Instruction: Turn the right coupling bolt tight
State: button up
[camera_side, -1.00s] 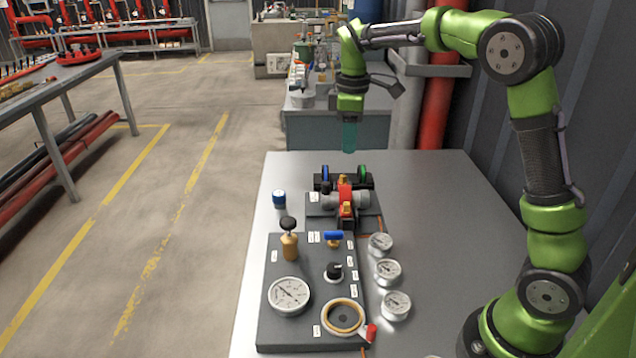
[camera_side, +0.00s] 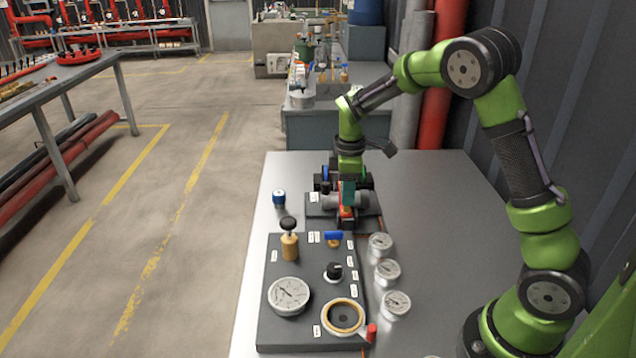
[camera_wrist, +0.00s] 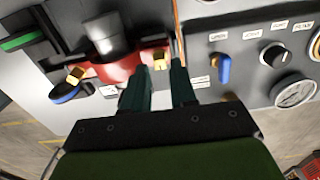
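My gripper (camera_wrist: 161,72) is open, with a clear gap between its two teal fingers. In the wrist view, a gold coupling bolt (camera_wrist: 160,58) on the right end of the red coupling (camera_wrist: 118,74) shows just beyond and between the fingertips. I cannot tell whether the fingers touch it. A second gold bolt (camera_wrist: 76,74) sits at the coupling's left end, clear of the fingers. In the side view, my gripper (camera_side: 348,200) points straight down over the pump and hides most of the red coupling and its bolts.
The dark panel (camera_side: 270,330) lies in front of the pump, with a blue-handled valve (camera_side: 334,236), a black knob and a large gauge. Several small gauges (camera_side: 387,271) stand to its right. The right part of the steel table (camera_side: 450,230) is clear.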

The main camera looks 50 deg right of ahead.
jog(key=shift+f, duration=1.3)
grip_shut()
